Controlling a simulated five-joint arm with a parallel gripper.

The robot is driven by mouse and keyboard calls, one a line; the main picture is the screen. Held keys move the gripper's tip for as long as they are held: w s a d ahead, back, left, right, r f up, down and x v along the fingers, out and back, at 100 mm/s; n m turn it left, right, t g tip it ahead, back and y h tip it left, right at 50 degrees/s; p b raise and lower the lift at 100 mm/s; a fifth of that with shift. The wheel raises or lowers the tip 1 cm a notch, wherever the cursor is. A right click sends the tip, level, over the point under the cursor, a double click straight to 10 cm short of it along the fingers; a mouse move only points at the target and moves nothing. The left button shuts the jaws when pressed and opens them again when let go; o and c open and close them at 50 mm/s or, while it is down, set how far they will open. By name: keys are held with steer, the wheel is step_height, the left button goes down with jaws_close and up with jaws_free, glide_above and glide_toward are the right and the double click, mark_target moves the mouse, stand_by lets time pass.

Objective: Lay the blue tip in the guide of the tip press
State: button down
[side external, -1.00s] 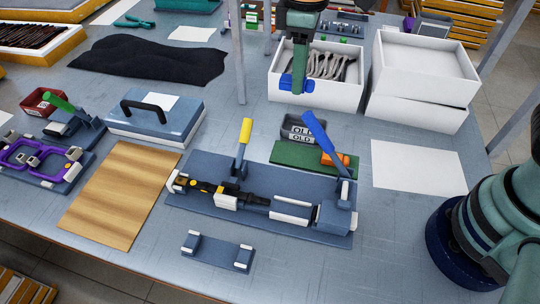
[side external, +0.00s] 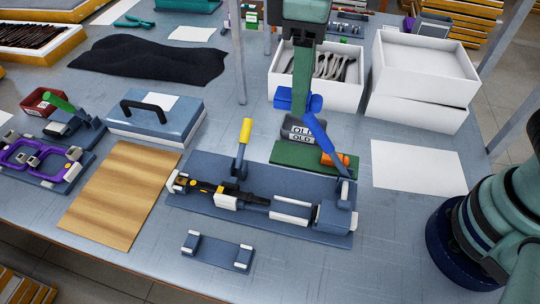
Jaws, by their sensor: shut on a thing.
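My gripper (side external: 299,104) hangs over the table behind the tip press, in front of the white bin. A bright blue piece shows on both sides of its end, apparently the blue tip (side external: 284,98). The fingers and their exact grip are hidden behind the green hand. The tip press (side external: 270,171) is a blue-grey plate bearing a yellow lever, a blue lever and white-edged blocks. A black part with yellow marks lies along it at the left. The guide (side external: 290,217) seems to be the white-edged channel near the right block. Nothing blue and loose shows in it.
Grey boxes marked OLD (side external: 299,133) and a green mat (side external: 288,155) with an orange piece sit just behind the press. A white bin (side external: 345,95) of grey pieces stands behind. A small stand (side external: 217,252) lies in front. A white sheet (side external: 418,166) lies right.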

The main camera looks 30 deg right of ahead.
steer(key=s+a, duration=0.1)
steer(key=s, duration=0.2)
glide_above(293, 210)
step_height(293, 210, down, 14)
steer(key=shift+f, duration=0.25)
steer(key=shift+f, duration=3.35)
steer(key=shift+f, duration=1.05)
steer(key=shift+r, duration=0.3)
steer(key=shift+f, duration=0.3)
stand_by(1.0)
